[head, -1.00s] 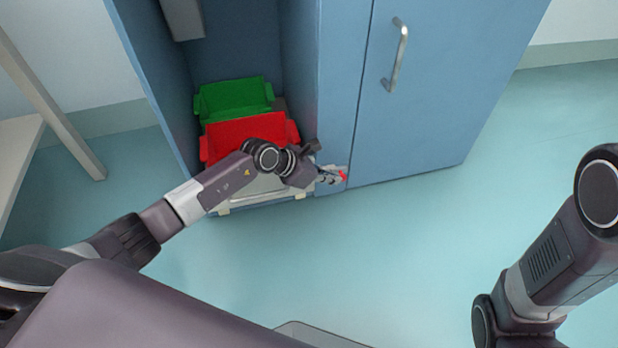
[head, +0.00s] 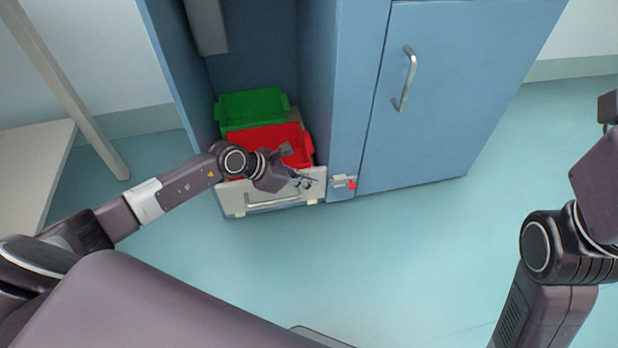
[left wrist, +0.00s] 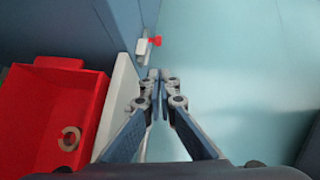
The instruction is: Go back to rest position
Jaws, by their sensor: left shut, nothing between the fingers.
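My left gripper (head: 308,182) is over the front right part of the drawer at the foot of the blue cabinet. In the left wrist view its fingers (left wrist: 158,78) are together with nothing between them. A small grey latch with a red knob (head: 351,184) is on the cabinet just right of the gripper and apart from it; it also shows in the left wrist view (left wrist: 154,41). My right arm is at the right edge of the head view; I cannot make out its fingers.
The drawer front (head: 232,199) is light grey with a handle. Behind it sit a red bin (head: 262,138), with a tan ring (left wrist: 70,138) inside, and a green bin (head: 250,106). A blue cabinet door (head: 440,100) is shut. A white table (head: 35,160) stands left. The floor in front is clear.

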